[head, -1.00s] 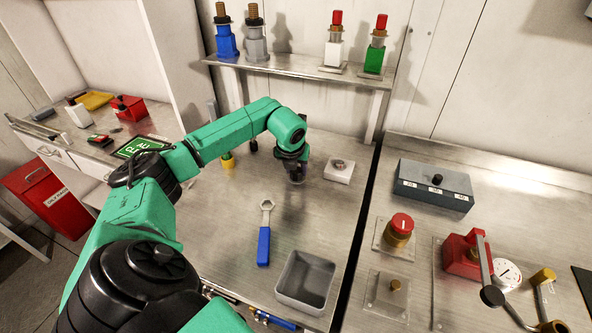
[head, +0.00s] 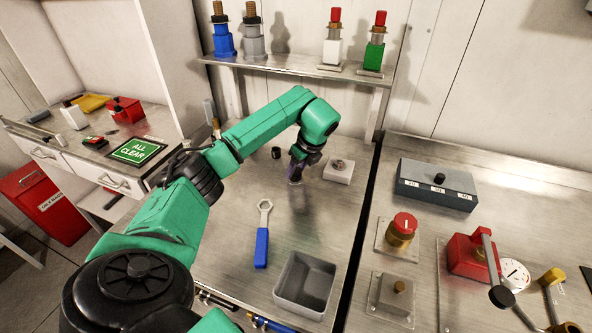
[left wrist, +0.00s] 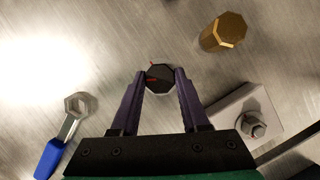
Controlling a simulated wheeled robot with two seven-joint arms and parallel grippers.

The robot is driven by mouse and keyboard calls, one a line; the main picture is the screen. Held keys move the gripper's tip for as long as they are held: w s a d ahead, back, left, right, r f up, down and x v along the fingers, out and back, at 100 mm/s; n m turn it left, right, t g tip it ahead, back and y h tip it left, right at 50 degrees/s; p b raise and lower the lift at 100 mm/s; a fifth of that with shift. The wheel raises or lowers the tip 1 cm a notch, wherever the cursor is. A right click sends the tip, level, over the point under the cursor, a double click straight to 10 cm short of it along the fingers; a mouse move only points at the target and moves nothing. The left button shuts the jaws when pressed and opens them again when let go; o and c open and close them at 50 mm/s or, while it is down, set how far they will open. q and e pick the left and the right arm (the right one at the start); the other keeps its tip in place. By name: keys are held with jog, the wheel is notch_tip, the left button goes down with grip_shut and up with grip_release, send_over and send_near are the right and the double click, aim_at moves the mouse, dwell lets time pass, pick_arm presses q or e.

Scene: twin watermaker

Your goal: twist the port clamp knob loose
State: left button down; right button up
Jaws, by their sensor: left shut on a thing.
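A black, many-sided knob (left wrist: 159,78) with a red mark is between my left gripper's fingertips in the left wrist view; I take it as the port clamp knob. My left gripper (left wrist: 164,80) is shut on it, with one purple finger on each side. In the head view my left gripper (head: 296,174) points down at the steel bench, left of a white block (head: 338,172). A small pale part shows under the fingertips; the knob is mostly hidden there. My right gripper is not in view.
A blue-handled wrench (head: 262,240) and an open grey bin (head: 304,286) lie nearer on the bench. A short dark cylinder (head: 276,153) stands behind the gripper. A brass many-sided piece (left wrist: 222,33) shows close by in the wrist view. A shelf (head: 300,67) is behind.

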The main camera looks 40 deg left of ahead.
pick_arm(q)
jog(key=n+g, duration=0.1)
jog(key=n, duration=0.1)
jog(key=n+g, duration=0.1)
jog(key=n, duration=0.2)
jog(key=shift+w+r+n, duration=0.1)
jog(key=shift+w+n, duration=0.1)
jog(key=shift+n, duration=0.1)
dwell(0.5)
jog(key=shift+c, duration=2)
grip_release()
jog(key=v, duration=0.5)
jog(key=shift+w+a, duration=0.1)
jog(key=p+v, duration=0.3)
jog(key=v, duration=0.6)
jog(key=shift+r, duration=0.35)
